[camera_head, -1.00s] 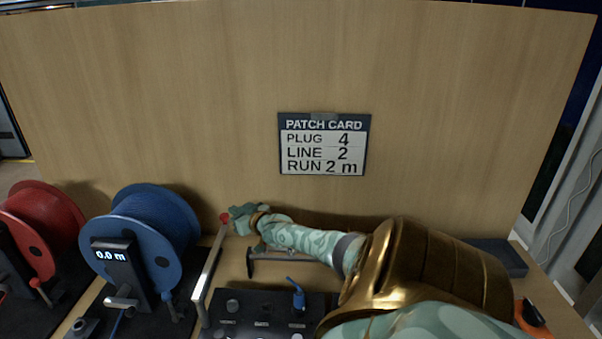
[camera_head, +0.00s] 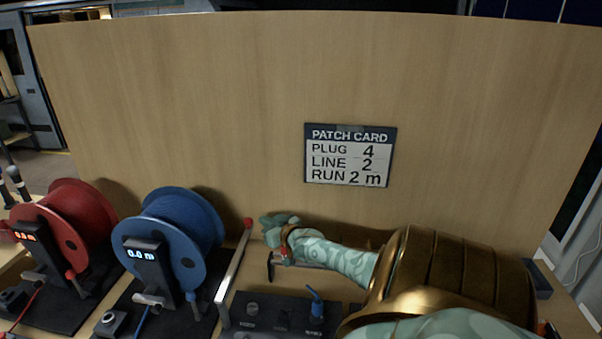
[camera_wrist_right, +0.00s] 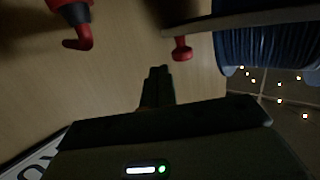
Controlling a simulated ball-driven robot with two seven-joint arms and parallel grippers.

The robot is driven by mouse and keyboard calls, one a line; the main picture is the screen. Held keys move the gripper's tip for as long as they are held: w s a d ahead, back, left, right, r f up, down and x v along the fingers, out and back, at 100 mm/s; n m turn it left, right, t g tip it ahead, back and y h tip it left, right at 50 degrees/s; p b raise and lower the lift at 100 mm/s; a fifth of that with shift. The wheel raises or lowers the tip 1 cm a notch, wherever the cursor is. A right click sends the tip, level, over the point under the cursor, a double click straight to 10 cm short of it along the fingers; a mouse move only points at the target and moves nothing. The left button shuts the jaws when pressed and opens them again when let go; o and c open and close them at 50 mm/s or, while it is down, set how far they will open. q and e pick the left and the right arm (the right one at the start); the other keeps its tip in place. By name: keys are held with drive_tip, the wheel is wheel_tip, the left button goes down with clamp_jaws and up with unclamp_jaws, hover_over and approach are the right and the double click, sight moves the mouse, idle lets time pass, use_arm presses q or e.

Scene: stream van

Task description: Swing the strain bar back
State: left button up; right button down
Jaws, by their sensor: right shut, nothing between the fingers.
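A grey metal bar with a red knob, which I take for the strain bar (camera_head: 232,270), stands between the blue reel (camera_head: 184,228) and the dark panel (camera_head: 268,312). It leans slightly right towards its red end, beside the reel. My right gripper (camera_head: 270,228) is shut and empty, just right of the knob and apart from it in the head view. In the right wrist view the closed fingers (camera_wrist_right: 158,82) point up the picture, with a red knob on a bar (camera_wrist_right: 181,48) ahead and slightly right. My left gripper is in neither view.
A wooden backboard with a patch card (camera_head: 350,156) rises close behind my right arm. A red reel (camera_head: 75,225) stands at the left. The dark panel holds a blue lever (camera_head: 316,305). A low grey rail on a dark post (camera_head: 271,266) lies beneath my wrist.

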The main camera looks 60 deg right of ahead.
drive_tip(key=p+v, duration=0.3)
drive_tip(key=v, duration=0.8)
drive_tip(key=shift+s, duration=0.3)
drive_tip(key=shift+r, duration=0.1)
